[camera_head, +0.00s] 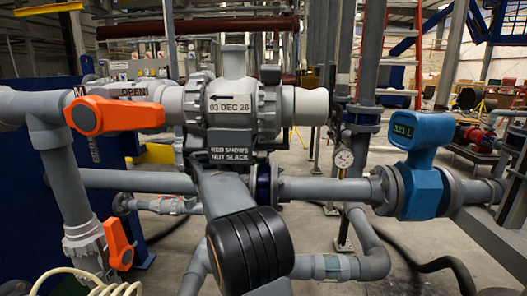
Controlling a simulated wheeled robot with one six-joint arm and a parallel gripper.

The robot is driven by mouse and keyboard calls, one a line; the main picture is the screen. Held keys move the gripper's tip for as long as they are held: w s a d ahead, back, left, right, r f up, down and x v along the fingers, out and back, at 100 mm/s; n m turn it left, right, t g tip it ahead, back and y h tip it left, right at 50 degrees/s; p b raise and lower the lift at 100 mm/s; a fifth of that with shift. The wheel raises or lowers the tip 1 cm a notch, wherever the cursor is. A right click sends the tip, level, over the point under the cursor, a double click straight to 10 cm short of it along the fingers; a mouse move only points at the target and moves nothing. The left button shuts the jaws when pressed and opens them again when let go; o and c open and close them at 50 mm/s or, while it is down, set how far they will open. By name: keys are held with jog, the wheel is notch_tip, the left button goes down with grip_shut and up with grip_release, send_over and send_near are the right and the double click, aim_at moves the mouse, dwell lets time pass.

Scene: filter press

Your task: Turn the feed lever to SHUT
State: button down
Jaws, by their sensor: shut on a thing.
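An orange lever (112,115) lies level along a grey pipe at the upper left, with its broad hub at the left end and its tip pointing right. An OPEN label (133,92) sits just above the lever. Part of a SHUT label (95,150) runs upright below it, partly covered. A second orange lever (118,245) sits lower on a grey vertical fitting and points down. I cannot tell from any label which lever is the feed lever. I cannot make out my gripper anywhere in this view.
A grey clamped valve body (232,135) fills the middle, with a black ribbed cylinder (257,248) in front below it. A blue meter (422,165) and a gauge (343,159) stand right. A pale coiled hose (90,284) lies bottom left. Open floor shows behind.

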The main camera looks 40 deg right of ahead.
jog(key=shift+w+a, duration=0.2)
jog(key=shift+w, duration=0.1)
jog(key=c, duration=1.3)
grip_release()
jog(key=shift+w+a, duration=0.1)
jog(key=shift+w, duration=0.05)
jog(key=shift+o, duration=0.9)
jog(key=shift+w+a, duration=0.2)
jog(key=shift+o, duration=1)
jog(key=shift+s+d+g, duration=0.25)
jog(key=shift+g, duration=0.05)
